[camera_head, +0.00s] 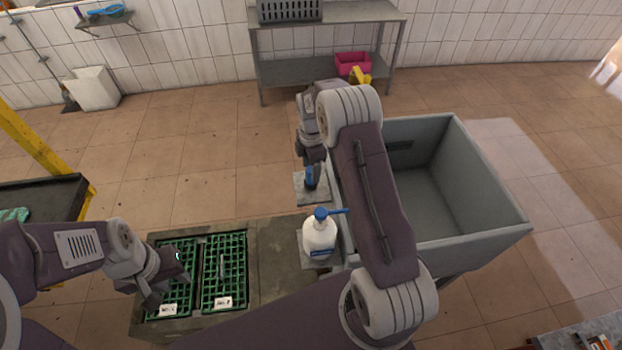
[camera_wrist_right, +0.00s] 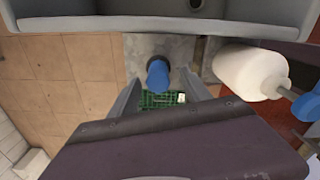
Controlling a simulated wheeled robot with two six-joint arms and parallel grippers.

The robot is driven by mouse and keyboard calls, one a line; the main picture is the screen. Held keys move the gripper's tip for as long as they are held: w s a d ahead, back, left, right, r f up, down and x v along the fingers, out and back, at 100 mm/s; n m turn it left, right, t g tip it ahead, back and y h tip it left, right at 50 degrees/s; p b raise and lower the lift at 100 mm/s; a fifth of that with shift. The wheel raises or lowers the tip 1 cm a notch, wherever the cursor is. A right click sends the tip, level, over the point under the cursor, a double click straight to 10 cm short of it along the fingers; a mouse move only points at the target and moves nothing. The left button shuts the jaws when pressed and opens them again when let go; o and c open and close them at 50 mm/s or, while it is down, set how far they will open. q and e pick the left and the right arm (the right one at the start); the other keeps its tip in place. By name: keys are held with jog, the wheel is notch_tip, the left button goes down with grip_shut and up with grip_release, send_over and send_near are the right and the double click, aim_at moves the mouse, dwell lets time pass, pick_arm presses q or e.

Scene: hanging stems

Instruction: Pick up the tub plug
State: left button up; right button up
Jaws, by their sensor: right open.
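The tub plug appears to be the upright blue piece (camera_head: 310,178) with a dark base on a small grey plate beside the grey tub. It also shows in the right wrist view (camera_wrist_right: 157,77). My right gripper (camera_head: 312,163) is above it, pointing down. In the right wrist view its open fingers (camera_wrist_right: 159,84) stand on either side of the blue piece, with gaps visible; contact is not seen. My left gripper (camera_head: 167,287) hangs over the left green tray with its fingers apart and nothing between them.
A white pump bottle (camera_head: 320,238) with a blue top stands close to the plug, near the tub (camera_head: 490,190). Two green trays (camera_head: 225,255) with white labels lie on the grey bench (camera_head: 270,260). A metal shelf (camera_head: 290,72) with a pink bin (camera_head: 352,63) stands behind.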

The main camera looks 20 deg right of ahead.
jog(key=shift+w+f, duration=0.2)
jog(key=shift+f, duration=0.7)
jog(key=shift+s+r, duration=0.1)
jog(key=c, duration=0.6)
grip_shut()
jog(key=shift+r, duration=0.1)
jog(key=shift+r, duration=0.25)
jog(key=r, duration=0.1)
jog(key=r+b, duration=0.1)
jog(key=d+r, duration=0.1)
jog(key=r, duration=0.1)
jog(key=shift+s, duration=0.35)
jog(key=s+d+r+b, duration=0.2)
jog(key=s+d+r, duration=0.4)
jog(key=s, duration=0.2)
jog(key=shift+s+d+r, duration=0.15)
jog(key=shift+d, duration=0.05)
